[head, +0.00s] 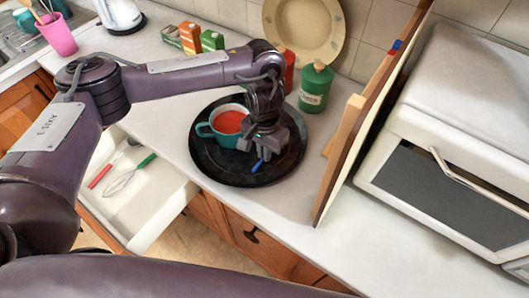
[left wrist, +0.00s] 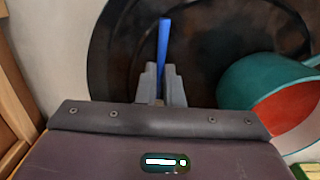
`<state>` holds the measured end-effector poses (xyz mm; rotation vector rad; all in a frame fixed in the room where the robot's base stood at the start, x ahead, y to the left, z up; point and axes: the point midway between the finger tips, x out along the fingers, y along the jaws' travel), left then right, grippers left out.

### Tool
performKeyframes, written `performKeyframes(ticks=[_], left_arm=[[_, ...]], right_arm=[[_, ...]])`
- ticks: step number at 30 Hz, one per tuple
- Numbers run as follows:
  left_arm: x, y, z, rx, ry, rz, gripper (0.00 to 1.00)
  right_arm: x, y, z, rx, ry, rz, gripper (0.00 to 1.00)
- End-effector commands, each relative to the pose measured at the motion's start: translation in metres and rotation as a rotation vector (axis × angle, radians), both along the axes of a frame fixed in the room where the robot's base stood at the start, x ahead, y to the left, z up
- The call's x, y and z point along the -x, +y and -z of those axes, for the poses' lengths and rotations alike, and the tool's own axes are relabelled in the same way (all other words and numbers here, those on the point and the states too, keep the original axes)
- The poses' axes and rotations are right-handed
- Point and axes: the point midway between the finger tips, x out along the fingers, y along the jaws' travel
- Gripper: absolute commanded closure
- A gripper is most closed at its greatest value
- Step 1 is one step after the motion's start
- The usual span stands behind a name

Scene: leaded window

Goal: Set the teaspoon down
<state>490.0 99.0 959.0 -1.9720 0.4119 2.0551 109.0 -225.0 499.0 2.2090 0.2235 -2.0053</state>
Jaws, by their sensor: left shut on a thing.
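My left gripper (head: 262,152) is over the round black tray (head: 213,168), beside the teal cup. In the left wrist view its two fingers (left wrist: 160,82) are shut on the teaspoon, of which only the blue handle (left wrist: 164,45) shows, sticking out past the fingertips. In the head view the tip of the blue handle (head: 257,166) shows just below the fingers. The rest of the teaspoon is hidden. I cannot tell whether the teaspoon touches the tray. My right gripper is not in view.
The teal cup (head: 203,130) holds red liquid and stands on the tray. A green canister (head: 315,88) and upright boards (head: 362,120) stand behind and to the right. An open drawer (head: 150,200) holds a whisk. The tray's front left is bare.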

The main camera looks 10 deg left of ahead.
Motion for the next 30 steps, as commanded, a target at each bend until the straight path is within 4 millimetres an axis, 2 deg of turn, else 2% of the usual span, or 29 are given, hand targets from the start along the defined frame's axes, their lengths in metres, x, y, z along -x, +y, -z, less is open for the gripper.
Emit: performKeyframes(ticks=[3, 14, 15, 19, 30], left_arm=[[0.0002, -0.0001, 0.0087, 0.001, 0.001, -0.001, 1.00], [-0.0001, -0.0001, 0.0117, 0.000, 0.000, 0.000, 1.00], [-0.0003, -0.0002, 0.0110, -0.001, -0.001, 0.000, 0.89], [-0.0003, -0.0002, 0.0109, 0.000, -0.001, 0.000, 0.72], [-0.0007, 0.0000, 0.0054, 0.000, -0.002, 0.000, 0.71]], right_arm=[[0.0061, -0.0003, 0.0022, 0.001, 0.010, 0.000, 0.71], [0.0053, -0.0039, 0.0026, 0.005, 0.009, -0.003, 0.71], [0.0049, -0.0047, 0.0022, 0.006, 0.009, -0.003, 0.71], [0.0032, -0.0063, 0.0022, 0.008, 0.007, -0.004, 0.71], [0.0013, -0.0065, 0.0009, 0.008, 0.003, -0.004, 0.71]])
